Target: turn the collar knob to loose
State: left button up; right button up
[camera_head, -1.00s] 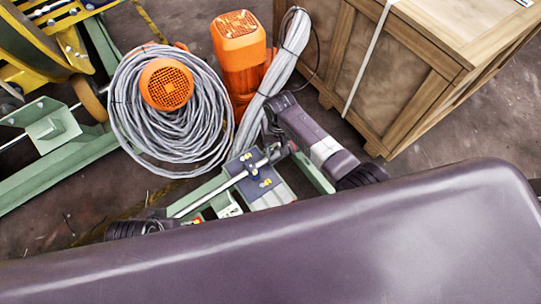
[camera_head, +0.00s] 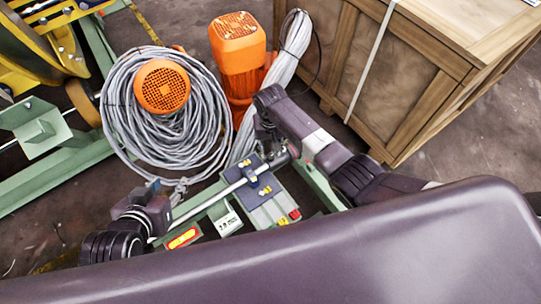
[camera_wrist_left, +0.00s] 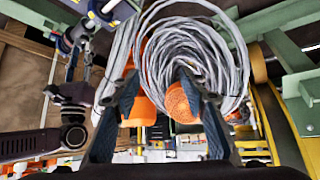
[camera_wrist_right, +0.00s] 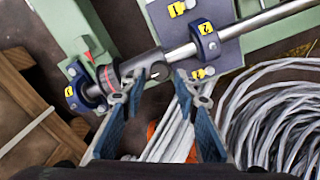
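A metal shaft (camera_wrist_right: 178,52) runs through blue numbered brackets (camera_wrist_right: 205,38). Toward its left end in the right wrist view is a dark collar (camera_wrist_right: 145,63), beside a black ring with a red mark (camera_wrist_right: 106,78), possibly the collar knob. Its setting is unreadable. My right gripper (camera_wrist_right: 158,82) is open, its fingertips close to the dark collar; contact is unclear. In the head view, my right gripper (camera_head: 268,140) hangs at the shaft's right end, hiding the collar. My left gripper (camera_wrist_left: 158,80) is open and empty; in the head view it is near the shaft's lower left end.
Coiled grey cable (camera_head: 120,110) and orange motors (camera_head: 238,75) lie behind the shaft. A wooden crate (camera_head: 400,70) stands close to my right arm. A green frame (camera_head: 75,160) with yellow machinery is at left. Some bare floor shows at lower left.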

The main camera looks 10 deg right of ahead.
aim_at(270, 157)
notch_tip(270, 157, down, 3)
jog(key=shift+f+b, duration=0.1)
jog(key=shift+b, duration=0.6)
pick_arm(q)
jog(key=w+d+r+t+h, duration=0.1)
jog(key=w+d+r+t, duration=0.1)
jog(key=w+r+t, duration=0.2)
jog(key=shift+w+d+r+t, duration=0.4)
jog(key=shift+w+r, duration=0.9)
jog(key=shift+r, duration=0.55)
pick_arm(e)
jog(key=shift+f, duration=0.1)
grip_shut()
